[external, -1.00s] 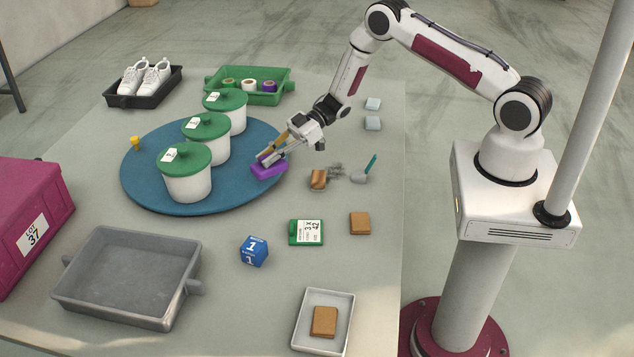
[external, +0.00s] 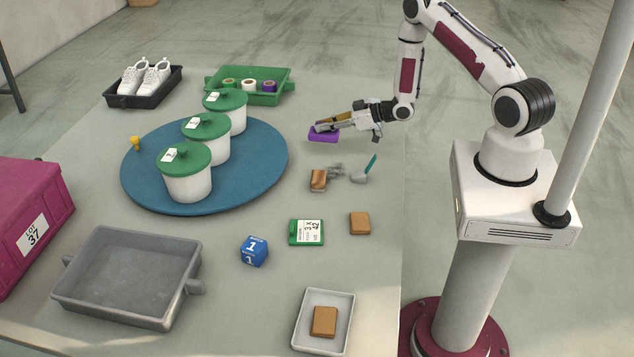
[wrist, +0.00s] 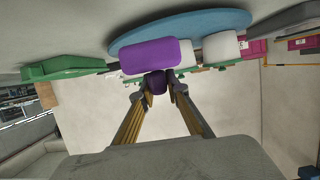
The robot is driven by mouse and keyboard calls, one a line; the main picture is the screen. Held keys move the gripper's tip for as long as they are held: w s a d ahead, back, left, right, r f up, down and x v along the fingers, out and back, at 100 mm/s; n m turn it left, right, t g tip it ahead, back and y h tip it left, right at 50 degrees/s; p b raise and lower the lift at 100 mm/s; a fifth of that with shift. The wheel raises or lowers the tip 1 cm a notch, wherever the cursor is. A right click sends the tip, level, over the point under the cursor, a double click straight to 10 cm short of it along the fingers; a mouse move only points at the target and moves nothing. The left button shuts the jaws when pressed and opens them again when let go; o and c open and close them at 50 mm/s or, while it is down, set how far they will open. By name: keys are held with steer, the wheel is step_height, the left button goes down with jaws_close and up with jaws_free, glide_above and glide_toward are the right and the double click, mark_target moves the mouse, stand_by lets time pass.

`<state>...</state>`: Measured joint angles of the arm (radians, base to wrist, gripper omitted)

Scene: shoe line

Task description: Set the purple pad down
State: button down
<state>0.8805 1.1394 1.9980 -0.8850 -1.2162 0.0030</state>
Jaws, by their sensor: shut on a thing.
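The purple pad (external: 323,138) is at or just above the bare tabletop (external: 345,280), right of the blue round mat (external: 225,185). I cannot tell if its underside touches the table. My gripper (external: 326,127) reaches in from the right, lying nearly level, and is shut on the pad's upper part. In the wrist view, the pad's broad purple block (wrist: 150,55) shows beyond the fingertips (wrist: 158,90), with a darker purple knob between them.
Three white tubs with green lids (external: 184,157) stand on the blue mat. A brown piece and a grey brush-like item (external: 360,176) lie nearer the front. A green tray (external: 250,96) with rolls is behind. Bare table lies around the pad.

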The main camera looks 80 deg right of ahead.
mark_target(325, 139)
steer(key=shift+s+d+f, duration=0.1)
steer(key=shift+s+d, duration=0.1)
steer(key=shift+d, duration=0.2)
steer(key=shift+a, duration=0.1)
steer(key=shift+f, duration=0.1)
steer(key=shift+w+f, duration=0.1)
steer(key=shift+f, duration=2.75)
steer(key=shift+f, duration=2.05)
steer(key=shift+f, duration=0.2)
steer(key=c, duration=2)
jaws_free()
